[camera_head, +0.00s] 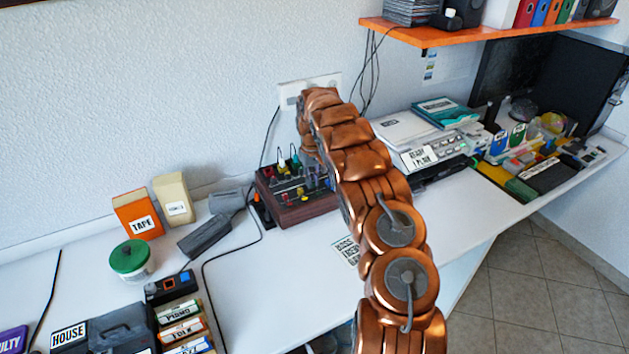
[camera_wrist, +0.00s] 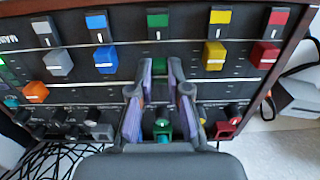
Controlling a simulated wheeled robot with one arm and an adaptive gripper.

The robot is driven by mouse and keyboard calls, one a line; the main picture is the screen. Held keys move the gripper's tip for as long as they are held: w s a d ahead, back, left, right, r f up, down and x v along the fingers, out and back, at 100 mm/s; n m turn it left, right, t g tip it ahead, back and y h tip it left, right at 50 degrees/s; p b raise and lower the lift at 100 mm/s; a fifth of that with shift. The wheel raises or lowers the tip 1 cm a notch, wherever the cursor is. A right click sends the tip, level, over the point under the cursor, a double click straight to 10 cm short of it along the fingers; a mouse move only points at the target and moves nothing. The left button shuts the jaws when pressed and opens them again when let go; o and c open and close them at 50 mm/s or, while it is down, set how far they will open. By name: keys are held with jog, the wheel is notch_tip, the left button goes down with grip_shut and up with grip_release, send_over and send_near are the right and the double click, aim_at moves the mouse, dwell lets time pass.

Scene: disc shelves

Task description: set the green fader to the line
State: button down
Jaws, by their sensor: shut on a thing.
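The mixer panel (camera_wrist: 120,20), a dark box with wooden ends, fills the upper wrist view. It also shows in the head view (camera_head: 305,208), left of my arm. My gripper (camera_wrist: 162,70) reaches over its green column and is shut on the green fader, whose cap is mostly hidden by the fingers. A pale line crosses the panel beside the fingers. I cannot tell how the held cap stands against a line.
In the head view a printer-like device (camera_head: 425,150) stands right of the mixer. An orange shelf (camera_head: 450,33) hangs above.

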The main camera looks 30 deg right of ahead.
jog(key=shift+w, duration=1.15)
jog(key=c, duration=1.1)
grip_release()
jog(key=shift+d, duration=0.1)
notch_tip(320, 180, up, 6)
jog(key=shift+w+r, duration=0.1)
jog(key=shift+r, duration=0.6)
